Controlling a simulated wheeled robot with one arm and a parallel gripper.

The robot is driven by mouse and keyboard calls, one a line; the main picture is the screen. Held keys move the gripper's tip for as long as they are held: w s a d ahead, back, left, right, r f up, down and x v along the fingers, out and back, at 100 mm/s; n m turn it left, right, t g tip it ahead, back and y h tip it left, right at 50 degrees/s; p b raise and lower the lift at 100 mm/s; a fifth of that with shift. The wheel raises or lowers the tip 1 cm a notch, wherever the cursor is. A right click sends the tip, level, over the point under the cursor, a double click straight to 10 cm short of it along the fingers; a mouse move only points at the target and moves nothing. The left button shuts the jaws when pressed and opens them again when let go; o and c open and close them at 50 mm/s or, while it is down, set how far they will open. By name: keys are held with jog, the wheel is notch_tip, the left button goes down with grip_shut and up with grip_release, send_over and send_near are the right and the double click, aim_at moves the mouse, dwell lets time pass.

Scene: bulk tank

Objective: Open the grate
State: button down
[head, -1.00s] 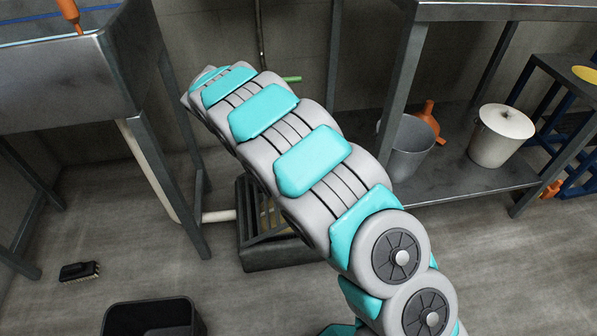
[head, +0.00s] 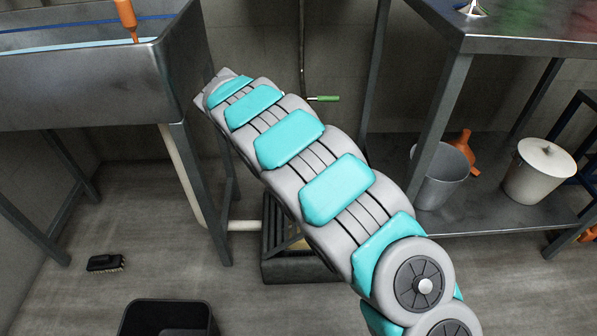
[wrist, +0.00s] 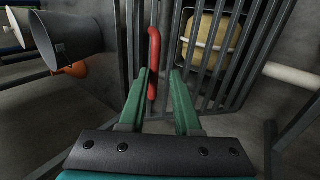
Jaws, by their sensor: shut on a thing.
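The grate (wrist: 208,75) has dark upright bars and fills the middle of the wrist view. Its red handle (wrist: 154,50) stands upright in front of the bars. My gripper (wrist: 160,95) has its green fingers either side of the handle's lower end and is shut on it. A pale yellowish block (wrist: 207,40) shows behind the bars on the right. In the head view, part of the dark barred box (head: 290,268) shows low on the floor behind my arm. My arm hides the gripper and handle there, and I cannot tell how far the grate stands open.
A steel basin (head: 90,85) on legs stands at the left, with a pale pipe (head: 243,225) running to the box. A steel table (head: 520,35) at the right has a bucket (head: 440,178) and white pot (head: 538,172) on its shelf. A black bin (head: 165,318) and brush (head: 105,262) are on the floor.

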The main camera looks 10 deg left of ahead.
jog(key=c, duration=0.9)
grip_release()
jog(key=shift+s+a+f, duration=0.2)
jog(key=shift+a+f, duration=0.25)
jog(key=shift+a, duration=0.05)
jog(key=shift+d+r, duration=0.25)
jog(key=shift+d, duration=0.05)
jog(key=s+d+r, duration=0.1)
jog(key=s+d, duration=0.1)
jog(key=s, duration=0.2)
jog(key=s+d+r+p, duration=0.1)
jog(key=s+d+r, duration=0.1)
jog(key=s, duration=0.3)
jog(key=s+d+r, duration=0.2)
jog(key=s+d, duration=0.1)
jog(key=s, duration=0.2)
jog(key=shift+d, duration=0.4)
